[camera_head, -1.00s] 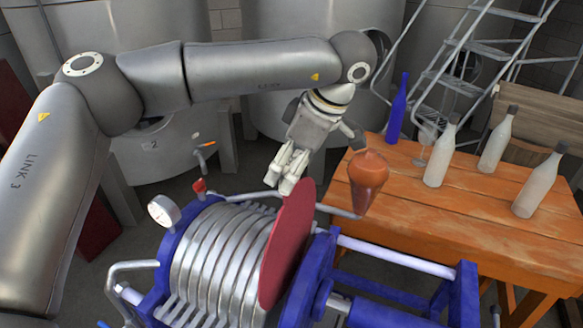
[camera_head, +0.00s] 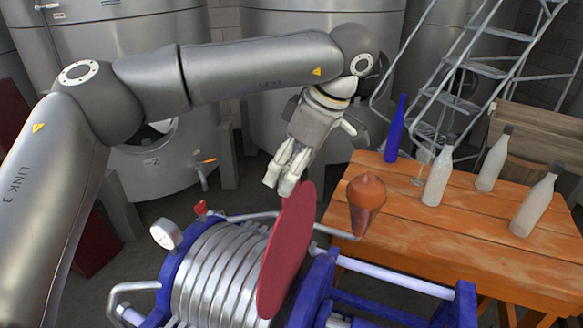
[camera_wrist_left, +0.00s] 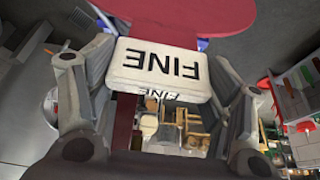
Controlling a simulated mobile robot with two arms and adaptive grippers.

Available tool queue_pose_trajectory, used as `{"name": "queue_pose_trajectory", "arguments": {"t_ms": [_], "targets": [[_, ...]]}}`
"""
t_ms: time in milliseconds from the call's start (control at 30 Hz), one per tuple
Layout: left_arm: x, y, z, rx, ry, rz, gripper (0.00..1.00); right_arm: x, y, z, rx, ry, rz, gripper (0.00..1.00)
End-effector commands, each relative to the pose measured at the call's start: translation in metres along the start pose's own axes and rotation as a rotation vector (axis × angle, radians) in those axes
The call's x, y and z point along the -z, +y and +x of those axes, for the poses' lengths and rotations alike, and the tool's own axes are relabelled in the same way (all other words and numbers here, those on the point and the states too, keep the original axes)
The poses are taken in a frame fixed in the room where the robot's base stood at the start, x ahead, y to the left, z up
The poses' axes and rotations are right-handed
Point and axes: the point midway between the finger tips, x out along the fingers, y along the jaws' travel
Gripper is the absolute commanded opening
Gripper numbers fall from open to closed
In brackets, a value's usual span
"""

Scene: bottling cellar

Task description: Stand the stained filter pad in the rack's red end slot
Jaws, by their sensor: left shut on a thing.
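The stained filter pad is a dark red disc (camera_head: 287,250) in the head view. It stands on edge, tilted, between the silver plates and the blue end frame. My left gripper (camera_head: 284,170) is at its top edge. In the left wrist view its fingers (camera_wrist_left: 165,95) are shut on a white block marked FINE (camera_wrist_left: 160,68) that seems to be the pad's tab, with the red disc (camera_wrist_left: 200,14) close beyond it. I cannot tell whether the disc's lower edge is clear of the press. I cannot make out the rack's red end slot. My right gripper is not in view.
The filter press has silver plates (camera_head: 215,270), a gauge (camera_head: 166,233) and a blue frame (camera_head: 463,303). Steel tanks (camera_head: 140,85) and a ladder stand behind.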

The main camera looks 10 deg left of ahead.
Motion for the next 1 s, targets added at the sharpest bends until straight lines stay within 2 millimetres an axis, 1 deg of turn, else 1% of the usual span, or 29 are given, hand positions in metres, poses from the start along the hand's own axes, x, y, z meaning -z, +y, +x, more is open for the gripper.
{"name": "queue_pose_trajectory", "arguments": {"t_ms": [133, 233, 1000], "targets": [[0.001, 0.0, -0.001, -0.001, 0.0, -0.001, 0.45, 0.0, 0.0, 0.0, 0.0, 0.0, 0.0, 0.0], [0.003, 0.0, -0.006, -0.002, 0.001, -0.002, 0.45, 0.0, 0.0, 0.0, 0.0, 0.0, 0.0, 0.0], [0.027, 0.0, -0.064, -0.001, 0.002, -0.002, 0.45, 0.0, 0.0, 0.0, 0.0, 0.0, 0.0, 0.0]]}}
